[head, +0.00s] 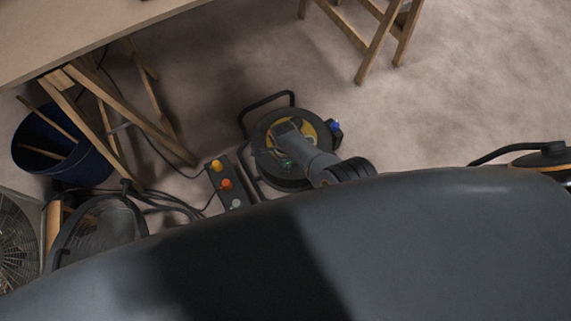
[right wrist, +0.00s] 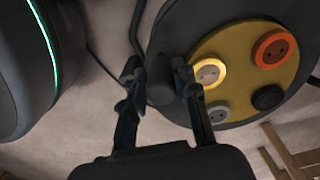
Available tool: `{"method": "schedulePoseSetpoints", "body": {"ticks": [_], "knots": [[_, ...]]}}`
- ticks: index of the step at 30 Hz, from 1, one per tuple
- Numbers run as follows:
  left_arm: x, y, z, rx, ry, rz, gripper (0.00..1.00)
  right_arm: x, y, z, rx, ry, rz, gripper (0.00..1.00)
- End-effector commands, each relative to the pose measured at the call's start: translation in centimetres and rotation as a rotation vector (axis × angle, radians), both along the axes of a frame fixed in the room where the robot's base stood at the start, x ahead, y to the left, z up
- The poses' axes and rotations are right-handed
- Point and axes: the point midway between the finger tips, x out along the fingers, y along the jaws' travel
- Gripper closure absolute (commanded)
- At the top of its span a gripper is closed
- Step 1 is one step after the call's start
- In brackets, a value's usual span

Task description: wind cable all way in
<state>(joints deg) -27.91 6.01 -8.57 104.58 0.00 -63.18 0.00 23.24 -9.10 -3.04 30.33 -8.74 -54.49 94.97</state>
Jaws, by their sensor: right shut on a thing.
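The cable reel (head: 268,128) lies on the floor in the middle of the head view, with a dark drum, yellow hub and black tubular frame. The right wrist view shows its yellow face (right wrist: 235,62) with several round sockets, in orange, grey, dark and pale colours. My right gripper (head: 284,148) is over the reel's face. In the right wrist view its fingers (right wrist: 158,82) are shut on a dark part at the drum's edge, apparently the reel's crank knob (right wrist: 159,78), mostly hidden between them. A thin dark cable (head: 150,145) runs across the floor. My left gripper is out of view.
A socket strip (head: 222,186) with yellow and orange plugs lies left of the reel. Wooden trestles (head: 125,110), a blue bucket (head: 45,150), a work lamp (head: 100,230) and a fan (head: 15,245) crowd the left. Floor behind and right of the reel is mostly clear.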

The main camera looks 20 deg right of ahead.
Motion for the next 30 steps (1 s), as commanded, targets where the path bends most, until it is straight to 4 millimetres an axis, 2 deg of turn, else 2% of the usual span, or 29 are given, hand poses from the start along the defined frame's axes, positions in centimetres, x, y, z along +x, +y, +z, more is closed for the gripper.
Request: {"method": "schedulePoseSetpoints", "body": {"ticks": [8,9,12,30], "knots": [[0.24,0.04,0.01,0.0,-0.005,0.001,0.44,0.43,0.1,0.17,0.002,-0.011,0.003,1.0],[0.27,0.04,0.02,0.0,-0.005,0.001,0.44,0.45,0.09,0.17,0.002,-0.012,0.003,0.65],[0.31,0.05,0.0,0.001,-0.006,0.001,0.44,0.42,0.07,0.16,0.001,-0.011,0.003,0.48],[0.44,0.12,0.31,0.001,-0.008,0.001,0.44,-0.26,-0.51,0.1,-0.001,-0.003,0.0,0.48]]}}
